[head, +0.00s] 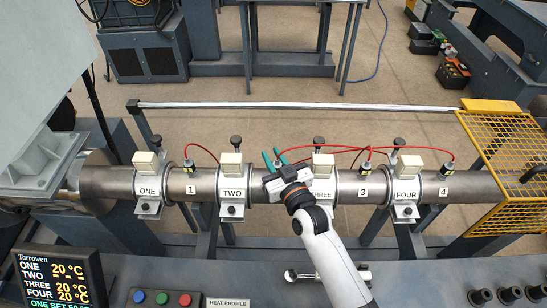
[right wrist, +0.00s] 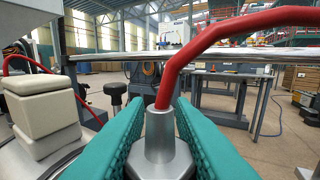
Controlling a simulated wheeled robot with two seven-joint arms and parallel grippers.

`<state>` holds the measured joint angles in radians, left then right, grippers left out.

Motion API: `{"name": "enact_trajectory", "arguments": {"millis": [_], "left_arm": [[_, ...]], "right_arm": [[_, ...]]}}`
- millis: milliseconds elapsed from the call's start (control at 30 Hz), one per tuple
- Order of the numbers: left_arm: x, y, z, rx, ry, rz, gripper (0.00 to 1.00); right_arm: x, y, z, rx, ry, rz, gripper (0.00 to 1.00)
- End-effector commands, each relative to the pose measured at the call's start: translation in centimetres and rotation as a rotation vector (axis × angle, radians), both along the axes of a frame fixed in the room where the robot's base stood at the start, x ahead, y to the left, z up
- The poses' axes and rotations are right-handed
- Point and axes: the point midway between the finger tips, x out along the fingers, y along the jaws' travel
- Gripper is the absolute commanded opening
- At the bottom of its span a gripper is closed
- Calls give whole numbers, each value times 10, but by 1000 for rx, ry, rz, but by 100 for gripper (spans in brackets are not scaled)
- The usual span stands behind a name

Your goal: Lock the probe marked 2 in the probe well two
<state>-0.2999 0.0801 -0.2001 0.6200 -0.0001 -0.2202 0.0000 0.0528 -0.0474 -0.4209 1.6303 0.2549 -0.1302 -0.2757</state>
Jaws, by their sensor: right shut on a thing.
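My right gripper (head: 273,161) is over the barrel (head: 255,190), between the TWO and THREE bands. Its teal fingers are shut on a metal probe with a hex body (right wrist: 160,150) and a red cable, which shows upright between the fingers in the right wrist view. In the head view my gripper hides most of this probe, its number label and the probe well two under it. I cannot tell whether the probe is seated or locked. The display (head: 60,278) shows dashes for TWO and 20 °C for ONE, THREE and FOUR. My left gripper is not in view.
Other probes stand in the barrel at labels 1 (head: 190,168), 3 (head: 366,167) and 4 (head: 447,165). Heater blocks ONE (head: 146,163) and TWO (head: 231,165) and black knobs stand up nearby. Red cables loop behind the barrel. A yellow mesh guard (head: 510,155) is at the right.

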Motion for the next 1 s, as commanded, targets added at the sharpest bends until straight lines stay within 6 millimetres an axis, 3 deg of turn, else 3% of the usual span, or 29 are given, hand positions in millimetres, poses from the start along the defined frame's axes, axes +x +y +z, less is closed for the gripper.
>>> {"name": "enact_trajectory", "arguments": {"millis": [767,800,933,1000], "left_arm": [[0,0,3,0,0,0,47],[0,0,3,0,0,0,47],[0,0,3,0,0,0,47],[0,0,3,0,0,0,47]], "right_arm": [[-1,0,-6,-5,10,2,0],[-1,0,-7,-5,11,2,27],[-1,0,-5,-4,8,1,47],[-1,0,-4,-3,6,1,47]]}}
